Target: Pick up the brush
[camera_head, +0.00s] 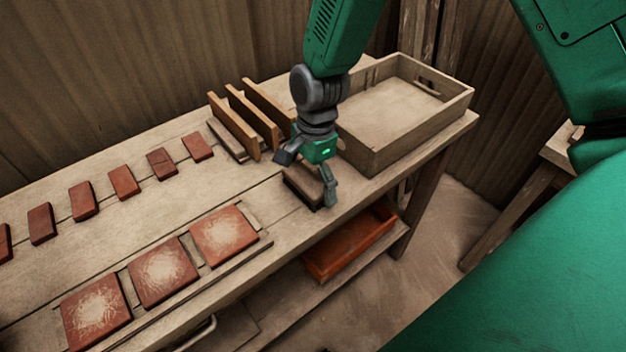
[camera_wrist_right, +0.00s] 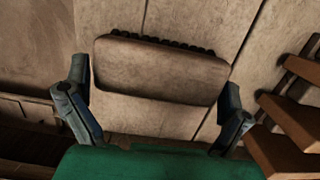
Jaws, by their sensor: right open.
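The brush (camera_head: 301,186) is a brown block lying on the workbench near its front edge, partly hidden by my right gripper in the head view. In the right wrist view the brush (camera_wrist_right: 160,70) shows its flat wooden back, with dark bristles along its far edge. My right gripper (camera_head: 308,174) is open above the brush. In the right wrist view its two fingers (camera_wrist_right: 158,120) stand apart to either side, nearer to the camera than the brush, with nothing between them. My left gripper is not in view.
A wooden rack with upright slats (camera_head: 236,125) stands close behind the brush. An open wooden box (camera_head: 374,160) sits to the right. Red dusty tiles (camera_head: 163,272) and a row of smaller red tiles (camera_head: 123,183) lie left. An orange tray (camera_head: 345,250) is on the lower shelf.

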